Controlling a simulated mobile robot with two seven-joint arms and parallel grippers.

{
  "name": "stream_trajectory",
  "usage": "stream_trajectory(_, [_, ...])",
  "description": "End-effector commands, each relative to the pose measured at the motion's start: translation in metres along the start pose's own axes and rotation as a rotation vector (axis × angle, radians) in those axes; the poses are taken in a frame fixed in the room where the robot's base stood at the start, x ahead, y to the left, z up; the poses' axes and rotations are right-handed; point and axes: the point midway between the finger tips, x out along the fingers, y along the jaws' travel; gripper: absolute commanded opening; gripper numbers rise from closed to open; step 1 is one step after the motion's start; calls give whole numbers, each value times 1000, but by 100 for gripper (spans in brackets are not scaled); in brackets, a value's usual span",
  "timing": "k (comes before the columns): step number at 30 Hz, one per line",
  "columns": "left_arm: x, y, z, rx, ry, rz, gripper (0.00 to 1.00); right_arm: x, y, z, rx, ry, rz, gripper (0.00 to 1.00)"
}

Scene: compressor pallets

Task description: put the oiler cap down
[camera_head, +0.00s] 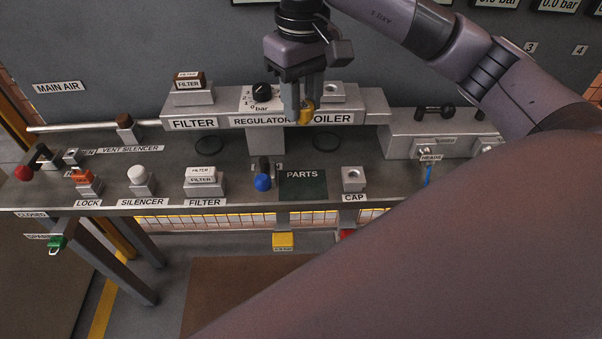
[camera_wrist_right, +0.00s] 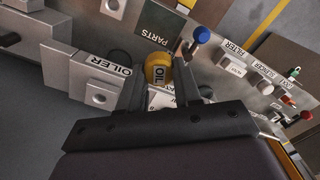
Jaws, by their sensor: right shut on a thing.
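My right gripper (camera_head: 305,105) comes down from the top of the head view and is shut on the yellow oiler cap (camera_head: 305,116). The stand marked CAP (camera_head: 353,181) is on the bench below and to the right, with an empty round opening on top. My left gripper is not in view.
A dark mat marked PARTS (camera_head: 303,187) lies clear on the bench (camera_head: 230,161). Left of it stand a blue-knobbed lever (camera_head: 263,182) and the FILTER stand (camera_head: 205,184). The regulator knob (camera_head: 262,92) is close left of the gripper. My arm covers the lower right.

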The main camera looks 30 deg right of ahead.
Motion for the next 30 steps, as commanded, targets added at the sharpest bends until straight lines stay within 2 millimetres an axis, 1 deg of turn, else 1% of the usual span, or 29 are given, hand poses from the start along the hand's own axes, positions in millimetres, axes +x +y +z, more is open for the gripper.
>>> stream_trajectory(1, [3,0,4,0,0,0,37,14,-1,1,-1,-5,-2,0])
stream_trajectory(4, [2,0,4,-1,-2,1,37,36,0,1,2,-7,0,0])
stream_trajectory(9, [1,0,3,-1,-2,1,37,80,0,2,2,-6,0,0])
stream_trajectory(12, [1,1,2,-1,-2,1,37,100,0,1,2,-5,0,0])
stream_trajectory(15, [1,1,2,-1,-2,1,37,112,0,0,2,-2,0,0])
stream_trajectory(20, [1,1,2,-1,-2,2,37,122,0,0,1,0,0,0])
stream_trajectory(23, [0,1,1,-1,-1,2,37,133,0,1,1,-4,0,0])
stream_trajectory(27, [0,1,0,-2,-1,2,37,155,0,0,3,-2,-1,0])
stream_trajectory(30, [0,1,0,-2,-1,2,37,161,0,0,1,0,0,0])
